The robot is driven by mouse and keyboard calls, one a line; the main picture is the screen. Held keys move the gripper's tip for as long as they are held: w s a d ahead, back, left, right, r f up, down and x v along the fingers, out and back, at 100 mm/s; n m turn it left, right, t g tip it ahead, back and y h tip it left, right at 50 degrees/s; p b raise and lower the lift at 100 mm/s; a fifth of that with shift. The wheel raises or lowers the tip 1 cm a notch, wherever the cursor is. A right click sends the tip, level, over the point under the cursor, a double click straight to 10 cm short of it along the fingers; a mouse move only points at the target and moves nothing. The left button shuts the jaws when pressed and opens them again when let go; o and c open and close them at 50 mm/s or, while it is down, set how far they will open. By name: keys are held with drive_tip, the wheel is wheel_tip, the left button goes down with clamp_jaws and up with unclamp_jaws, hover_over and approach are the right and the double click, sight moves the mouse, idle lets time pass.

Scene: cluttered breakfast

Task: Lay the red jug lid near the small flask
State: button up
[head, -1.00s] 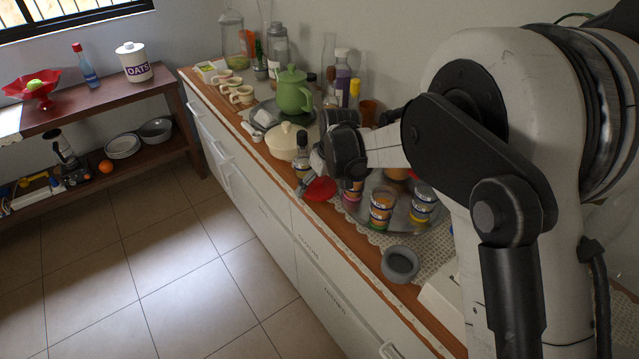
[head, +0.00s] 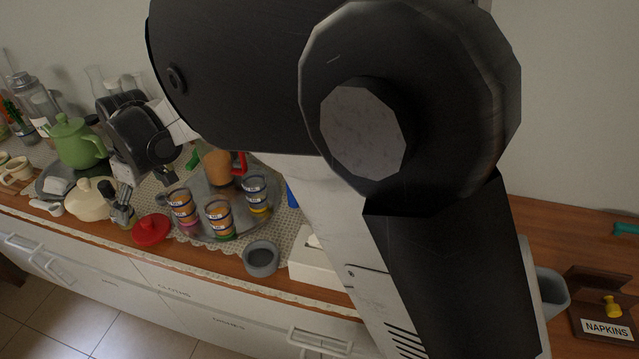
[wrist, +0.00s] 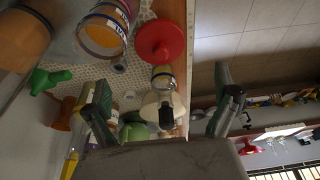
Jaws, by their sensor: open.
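The red jug lid (head: 151,230) lies on the lace runner near the counter's front edge, left of the stacked cans. In the wrist view the lid (wrist: 160,45) shows as a round disc with a central knob. A small dark-topped bottle (head: 123,214), possibly the small flask, stands just left of the lid. In the wrist view this glass bottle (wrist: 163,80) is close to the lid. My gripper (wrist: 165,100) is open, with its fingers apart and nothing held. In the head view it is around the bottle's upper part, partly hidden by my wrist.
Stacked cans (head: 219,219) stand on a round metal tray (head: 205,234), with an orange jug with a red handle (head: 219,165) behind. A cream lidded pot (head: 88,203) and green teapot (head: 78,146) are left. A grey bowl (head: 261,258) stands right, near the front edge.

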drive_tip(key=d+r+m+t, duration=0.15)
drive_tip(key=d+r, duration=0.35)
drive_tip(key=d, duration=0.6)
drive_tip(key=w+d+r+m+t, duration=0.1)
drive_tip(key=d+r+m, duration=0.25)
drive_tip(key=d, duration=0.65)
drive_tip(key=d+r+m+t, duration=0.15)
drive_tip(key=d+r, duration=0.35)
drive_tip(key=d, duration=0.6)
drive_tip(key=s+d+f+m+h, duration=0.1)
drive_tip(key=s+d+m, duration=0.1)
drive_tip(key=s+d, duration=0.3)
drive_tip(key=s+d+m+t+h, duration=0.1)
drive_tip(key=s+d+m, duration=0.2)
drive_tip(key=d, duration=0.9)
drive_tip(key=s+d+f+m+t+h, duration=0.1)
drive_tip(key=s+d+m, duration=0.2)
drive_tip(key=s+d, duration=0.6)
drive_tip(key=shift+d+f, duration=0.15)
drive_tip(key=shift+f, duration=0.15)
